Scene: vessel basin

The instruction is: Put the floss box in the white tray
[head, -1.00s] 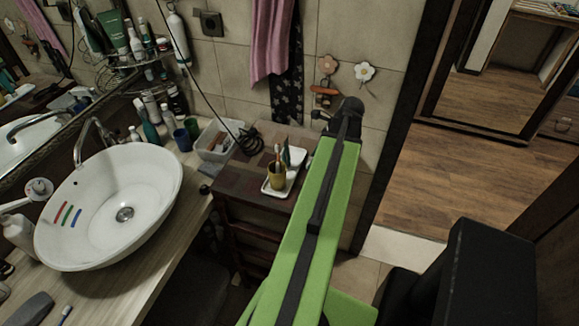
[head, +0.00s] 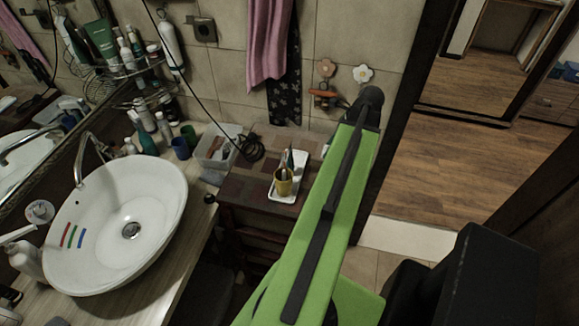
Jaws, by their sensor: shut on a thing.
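The white tray (head: 273,197) lies on the dark patchwork top of a small cabinet, left of my arm. A yellow cup (head: 283,187) with brushes stands in it, and slim upright items stand behind the cup. I cannot make out the floss box in this view. My green arm link rises from the bottom to a black joint right of the tray. My gripper is not visible, so what it holds is hidden too.
A white vessel basin (head: 110,225) stands on the wooden counter at left. A clear bin (head: 212,160) and a coiled black cable (head: 249,148) lie behind and left of the tray. A doorway with wood floor (head: 440,180) opens at right.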

